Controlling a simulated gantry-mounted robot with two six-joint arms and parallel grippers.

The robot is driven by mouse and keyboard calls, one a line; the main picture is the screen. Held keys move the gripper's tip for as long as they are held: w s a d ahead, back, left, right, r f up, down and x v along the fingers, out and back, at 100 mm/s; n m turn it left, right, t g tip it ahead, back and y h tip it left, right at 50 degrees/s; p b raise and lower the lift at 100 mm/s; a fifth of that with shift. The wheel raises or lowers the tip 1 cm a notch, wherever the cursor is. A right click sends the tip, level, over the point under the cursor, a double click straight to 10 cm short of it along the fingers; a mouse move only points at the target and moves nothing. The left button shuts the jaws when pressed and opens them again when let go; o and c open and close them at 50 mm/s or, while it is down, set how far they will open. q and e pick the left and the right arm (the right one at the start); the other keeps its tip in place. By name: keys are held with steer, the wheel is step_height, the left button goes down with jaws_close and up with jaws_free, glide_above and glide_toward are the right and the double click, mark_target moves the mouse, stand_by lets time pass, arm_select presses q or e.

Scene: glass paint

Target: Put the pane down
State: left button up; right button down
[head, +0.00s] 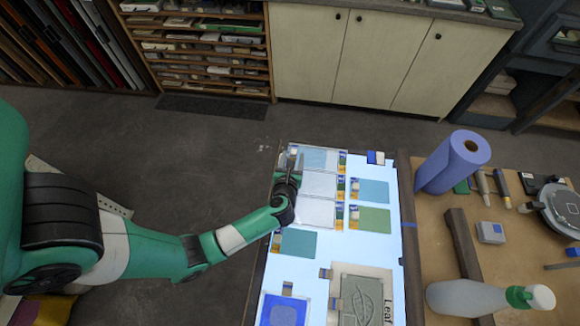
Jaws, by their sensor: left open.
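My left gripper (292,158) is over the upper left edge of the lit table, with its jaws open. It is at the left edge of a pale blue pane (320,158), which lies in the top row. I cannot tell whether the fingers touch this pane. Below it are two clear, whitish panes (319,184) and (315,212). A teal pane (373,191), a green pane (370,219) and another teal pane (297,243) lie flat on the table. My right gripper is not in view.
The lit white table (345,251) also bears a blue pane (283,310) and a grey leaf-pattern board (362,301). To its right, a wooden bench (433,262) holds a blue paper roll (453,162) and a spray bottle (470,298).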

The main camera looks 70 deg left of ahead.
arm_select(q)
steer(key=p+v, duration=0.1)
steer(key=v, duration=0.9)
steer(key=shift+s+d+r, duration=0.1)
steer(key=shift+s+d, duration=0.05)
steer(key=shift+d, duration=0.15)
